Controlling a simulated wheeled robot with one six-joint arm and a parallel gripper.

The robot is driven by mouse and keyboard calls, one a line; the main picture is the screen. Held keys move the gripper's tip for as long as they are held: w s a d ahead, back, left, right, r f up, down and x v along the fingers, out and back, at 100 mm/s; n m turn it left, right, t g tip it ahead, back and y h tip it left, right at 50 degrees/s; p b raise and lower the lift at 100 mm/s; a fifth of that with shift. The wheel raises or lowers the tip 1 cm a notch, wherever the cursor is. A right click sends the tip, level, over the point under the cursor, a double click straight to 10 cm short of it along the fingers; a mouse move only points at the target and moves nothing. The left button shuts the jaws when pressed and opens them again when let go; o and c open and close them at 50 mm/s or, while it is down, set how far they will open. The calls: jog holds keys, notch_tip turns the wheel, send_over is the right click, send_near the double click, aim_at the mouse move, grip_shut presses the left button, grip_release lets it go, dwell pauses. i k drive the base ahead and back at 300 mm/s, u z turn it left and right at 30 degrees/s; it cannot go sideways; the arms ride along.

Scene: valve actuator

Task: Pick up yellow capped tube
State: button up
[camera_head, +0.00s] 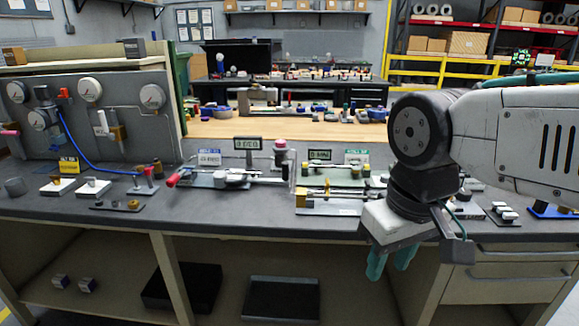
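I cannot single out a yellow capped tube with certainty. Small yellow-ended parts (327,188) sit on a pale plate near the front of the workbench, right of centre. A further horizontal piece with yellow ends (322,165) lies on a fixture just behind them. My gripper (390,262) hangs at the bench's front edge, to the right of and nearer than these parts. Its two teal fingers point down with a gap between them, and nothing shows between them. My arm hides part of the bench top on the right.
The grey workbench (254,211) holds several fixtures. A red-handled valve assembly (225,178) lies left of centre. A gauge panel (90,125) rises at the left. White blocks (504,213) sit at the right. Some bench top along the front edge is bare.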

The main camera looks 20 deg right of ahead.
aim_at(304, 164)
jog(key=u, duration=0.25)
jog(key=i, duration=0.7)
jog(key=z, duration=0.5)
jog(key=i, duration=0.5)
jog(key=z, duration=0.55)
